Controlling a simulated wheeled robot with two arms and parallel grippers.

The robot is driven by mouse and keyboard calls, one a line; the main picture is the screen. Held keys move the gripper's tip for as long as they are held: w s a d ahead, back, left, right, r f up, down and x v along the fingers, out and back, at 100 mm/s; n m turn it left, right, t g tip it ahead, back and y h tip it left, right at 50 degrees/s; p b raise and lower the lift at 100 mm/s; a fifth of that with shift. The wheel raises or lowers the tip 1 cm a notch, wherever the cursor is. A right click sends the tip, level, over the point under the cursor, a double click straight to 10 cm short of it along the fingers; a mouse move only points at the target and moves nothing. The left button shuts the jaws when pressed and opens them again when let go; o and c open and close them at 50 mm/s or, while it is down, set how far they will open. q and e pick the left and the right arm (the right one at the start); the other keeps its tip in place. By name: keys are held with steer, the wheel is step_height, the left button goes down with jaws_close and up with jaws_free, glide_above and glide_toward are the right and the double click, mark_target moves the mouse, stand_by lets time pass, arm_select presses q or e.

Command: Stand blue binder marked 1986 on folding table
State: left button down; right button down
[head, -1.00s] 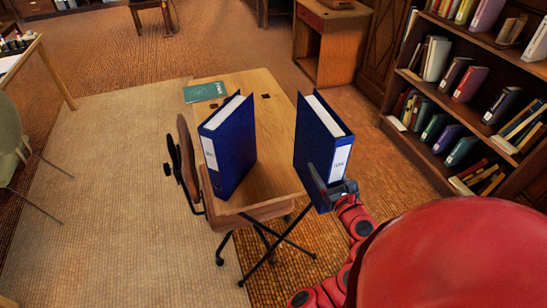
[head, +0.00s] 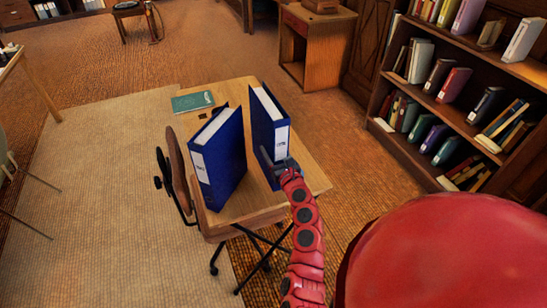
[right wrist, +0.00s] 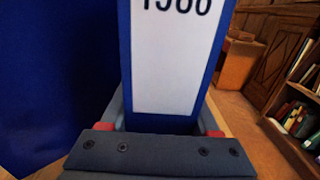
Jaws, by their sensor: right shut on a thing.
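The blue binder marked 1986 (head: 264,132) stands upright over the right part of the wooden folding table (head: 308,168). In the right wrist view its white spine label (right wrist: 175,60) shows digits cut off at the top that look like 1986. My right gripper (head: 279,172) is shut on the lower spine, one finger on each side, also seen in the right wrist view (right wrist: 160,128). I cannot tell whether the binder's bottom touches the table. My left gripper is not in view.
A second blue binder (head: 222,160) stands on the table just left of the held one, with a narrow gap between them. A green book (head: 200,101) lies at the table's far left. A bookcase (head: 455,100) stands at right.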

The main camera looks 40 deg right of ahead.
step_height(320, 180, down, 3)
steer(key=shift+f+b, duration=0.1)
steer(key=shift+b, duration=0.3)
steer(key=shift+f, duration=0.2)
steer(key=shift+c, duration=0.6)
jaws_free()
